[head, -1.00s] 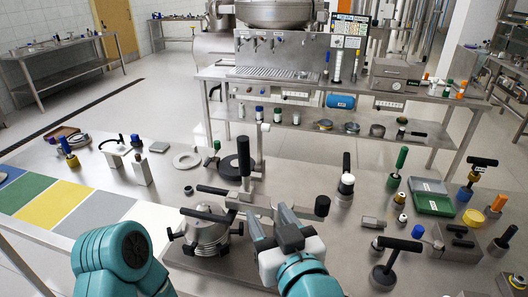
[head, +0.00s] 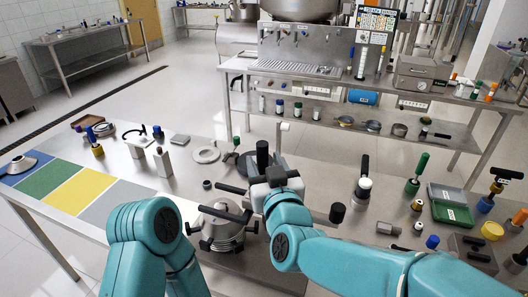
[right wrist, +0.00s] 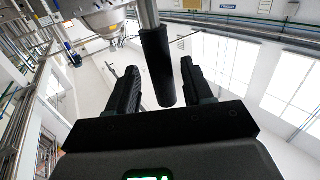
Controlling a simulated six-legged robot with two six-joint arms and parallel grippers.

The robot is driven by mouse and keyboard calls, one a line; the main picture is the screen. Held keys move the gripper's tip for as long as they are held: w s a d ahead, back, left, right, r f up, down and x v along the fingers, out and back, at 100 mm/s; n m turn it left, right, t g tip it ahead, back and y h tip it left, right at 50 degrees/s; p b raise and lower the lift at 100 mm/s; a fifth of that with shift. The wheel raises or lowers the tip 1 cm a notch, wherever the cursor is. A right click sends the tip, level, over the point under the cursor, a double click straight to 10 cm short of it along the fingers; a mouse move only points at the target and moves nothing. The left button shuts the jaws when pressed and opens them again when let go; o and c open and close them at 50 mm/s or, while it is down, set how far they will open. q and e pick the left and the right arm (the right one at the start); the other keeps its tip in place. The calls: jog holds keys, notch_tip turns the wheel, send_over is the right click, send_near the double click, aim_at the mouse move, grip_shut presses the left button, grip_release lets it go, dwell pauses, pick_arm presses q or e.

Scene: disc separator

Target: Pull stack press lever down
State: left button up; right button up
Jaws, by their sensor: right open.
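The stack press lever ends in an upright black grip (head: 262,154), joined to a metal rod. In the right wrist view the black grip (right wrist: 157,65) appears between my open fingers, with a gap on both sides. My right gripper (head: 264,177) is open at the lever and covers its lower part in the head view; whether the grip lies fully within finger depth is unclear. A metal disc stack with black clamp handles (head: 222,229) sits left of and below my right gripper. My left arm shows at the lower left, but its gripper is out of view.
A black knob (head: 337,212) stands right of the press, partly behind my right arm. A black-handled white tool (head: 363,186) and a green tray (head: 452,212) are further right. A flat ring (head: 206,155) lies behind the press. Coloured mats (head: 82,190) cover the left of the table.

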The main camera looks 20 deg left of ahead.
jog(key=shift+x, duration=0.95)
